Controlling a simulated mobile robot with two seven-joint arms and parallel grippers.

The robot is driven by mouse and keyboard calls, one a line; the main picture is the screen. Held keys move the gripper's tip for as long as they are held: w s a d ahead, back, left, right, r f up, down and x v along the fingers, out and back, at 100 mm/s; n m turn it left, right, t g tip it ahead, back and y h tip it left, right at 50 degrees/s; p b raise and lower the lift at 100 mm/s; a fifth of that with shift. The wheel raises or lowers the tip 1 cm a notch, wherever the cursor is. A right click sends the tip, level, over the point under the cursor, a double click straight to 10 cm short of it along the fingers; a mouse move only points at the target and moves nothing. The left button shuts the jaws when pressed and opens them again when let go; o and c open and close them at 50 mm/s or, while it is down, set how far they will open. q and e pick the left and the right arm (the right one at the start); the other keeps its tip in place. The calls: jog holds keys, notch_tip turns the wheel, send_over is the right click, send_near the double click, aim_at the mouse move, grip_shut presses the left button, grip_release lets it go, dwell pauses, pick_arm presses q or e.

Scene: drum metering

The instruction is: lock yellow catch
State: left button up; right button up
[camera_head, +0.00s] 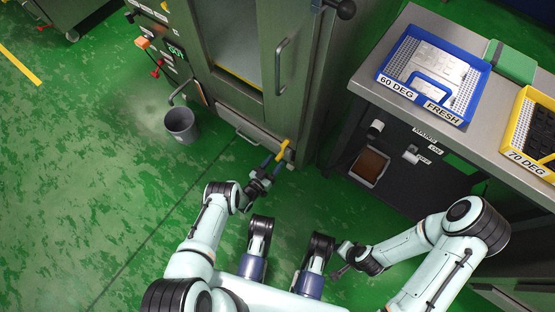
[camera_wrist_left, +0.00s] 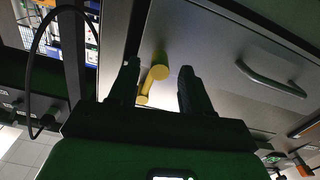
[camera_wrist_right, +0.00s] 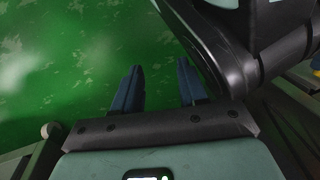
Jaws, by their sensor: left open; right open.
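The yellow catch (camera_head: 283,150) is a short bar low on the front of the grey metal cabinet (camera_head: 310,85). My left gripper (camera_head: 279,162) is open right in front of the catch. In the left wrist view the yellow catch (camera_wrist_left: 158,74) shows its round end between the two dark fingers of the left gripper (camera_wrist_left: 158,75), with a gap on each side; contact is not visible. My right gripper (camera_head: 340,270) is open and empty over the green floor; its spread fingers (camera_wrist_right: 160,85) also show in the right wrist view.
A door handle (camera_head: 280,66) stands out above the catch, and a drawer handle (camera_wrist_left: 270,80) lies to its right in the left wrist view. A grey bucket (camera_head: 181,124) stands left. A bench (camera_head: 400,98) with a blue tray (camera_head: 468,105) and a yellow tray (camera_head: 518,128) is right.

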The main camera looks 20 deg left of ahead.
pick_arm(q)
jog(key=shift+b+x, duration=0.3)
jog(key=shift+x, duration=0.9)
pick_arm(e)
jog(key=shift+s+d+f+g, duration=0.15)
jog(key=shift+s+f+g, duration=0.25)
jog(key=shift+s+f, duration=0.4)
jog(key=shift+s+r, duration=0.1)
jog(key=shift+r, duration=0.05)
pick_arm(q)
grip_shut()
jog(key=shift+s+d+n, duration=0.15)
jog(key=shift+d+n, duration=0.15)
jog(key=shift+n, duration=0.1)
grip_release()
pick_arm(e)
jog(key=shift+s+f, duration=0.25)
jog(key=shift+s, duration=0.15)
pick_arm(q)
jog(key=p+v, duration=0.3)
jog(key=v, duration=1)
jog(key=shift+s, duration=0.15)
pick_arm(e)
jog(key=w+a+r+t, duration=0.1)
jog(key=w+r+t, duration=0.1)
jog(key=w+r, duration=0.4)
jog(key=shift+w+r+t, duration=0.15)
jog(key=shift+w+t, duration=0.15)
jog(key=shift+w, duration=0.45)
